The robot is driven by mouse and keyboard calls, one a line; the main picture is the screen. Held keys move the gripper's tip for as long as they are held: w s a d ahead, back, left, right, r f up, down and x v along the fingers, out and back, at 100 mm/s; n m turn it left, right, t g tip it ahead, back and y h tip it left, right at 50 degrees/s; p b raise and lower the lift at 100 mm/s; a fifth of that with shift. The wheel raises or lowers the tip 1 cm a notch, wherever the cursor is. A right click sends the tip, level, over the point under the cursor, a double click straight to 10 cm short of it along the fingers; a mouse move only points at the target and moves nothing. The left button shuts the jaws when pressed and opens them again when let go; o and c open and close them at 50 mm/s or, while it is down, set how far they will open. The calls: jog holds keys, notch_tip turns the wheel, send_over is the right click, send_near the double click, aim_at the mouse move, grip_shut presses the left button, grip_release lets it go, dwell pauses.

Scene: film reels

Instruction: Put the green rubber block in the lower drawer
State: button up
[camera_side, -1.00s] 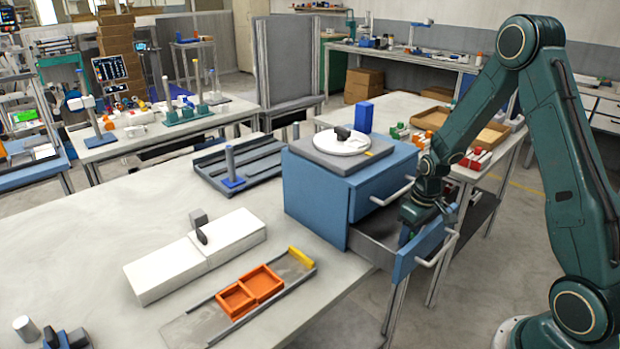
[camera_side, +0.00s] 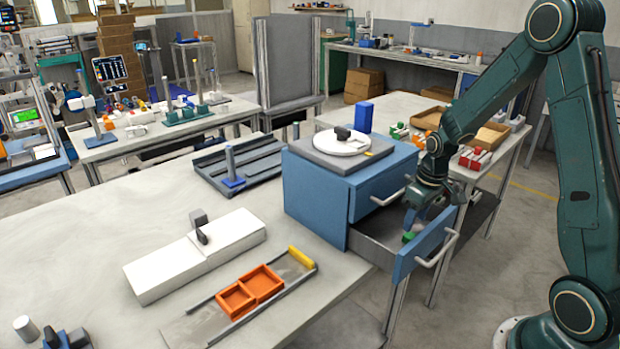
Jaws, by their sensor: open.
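The blue drawer cabinet (camera_side: 317,196) stands at the table's right edge. Its lower drawer (camera_side: 404,265) is pulled out to the right, and its upper drawer (camera_side: 364,199) looks shut. The green rubber block (camera_side: 408,237) lies inside the open lower drawer, near its front panel. My gripper (camera_side: 411,218) is open just above the block, pointing down. It appears apart from the block, though the exact gap is hard to tell. The drawer's front panel hides part of its inside.
A white disc (camera_side: 342,142) with a black knob lies on the cabinet top, beside a blue upright block (camera_side: 364,117). An orange two-part tray (camera_side: 236,301) and a white box (camera_side: 160,275) are on the table.

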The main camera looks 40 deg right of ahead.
notch_tip(320, 180, up, 7)
jog(key=shift+s, duration=0.4)
jog(key=shift+f, duration=0.1)
dwell(0.4)
jog(key=s+a+r+t, duration=0.2)
jog(key=s+a+r, duration=0.3)
jog(key=a+r, duration=0.55)
jog(key=s+a+r+t, duration=0.1)
jog(key=s+a+r, duration=0.1)
jog(key=s, duration=0.4)
jog(key=s+a+r+t, duration=0.1)
jog(key=s+a+r, duration=0.1)
jog(key=s+a, duration=0.2)
jog(key=shift+s+a+r, duration=0.25)
jog(key=shift+s+r, duration=0.05)
jog(key=shift+s, duration=0.6)
